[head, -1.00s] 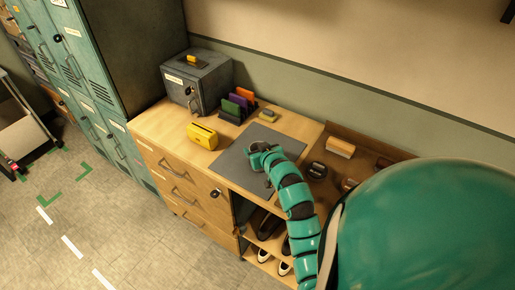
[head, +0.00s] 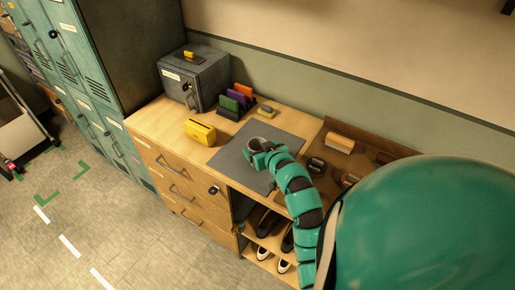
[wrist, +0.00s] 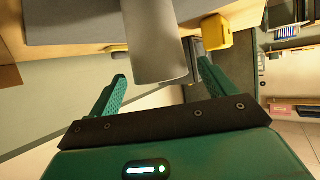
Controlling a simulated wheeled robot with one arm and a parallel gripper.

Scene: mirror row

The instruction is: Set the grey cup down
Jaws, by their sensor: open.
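The grey cup (head: 258,143) is at the middle of the dark grey mat (head: 232,165) in the head view, with its round rim showing. In the wrist view the plain grey cup (wrist: 155,45) fills the space ahead of the palm, and its far end is cut off by the frame's top edge. My gripper (wrist: 162,82) is open, one finger on each side of the cup, with visible gaps. In the head view my gripper (head: 265,155) is right beside the cup. Whether the base rests flat on the mat is hidden.
A yellow box (head: 200,132), a rack of coloured folders (head: 236,102) and a small safe (head: 193,80) stand left and behind on the wooden counter. A brown tray (head: 375,145) with dark items lies to the right. Shoes (head: 267,222) sit on shelves below.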

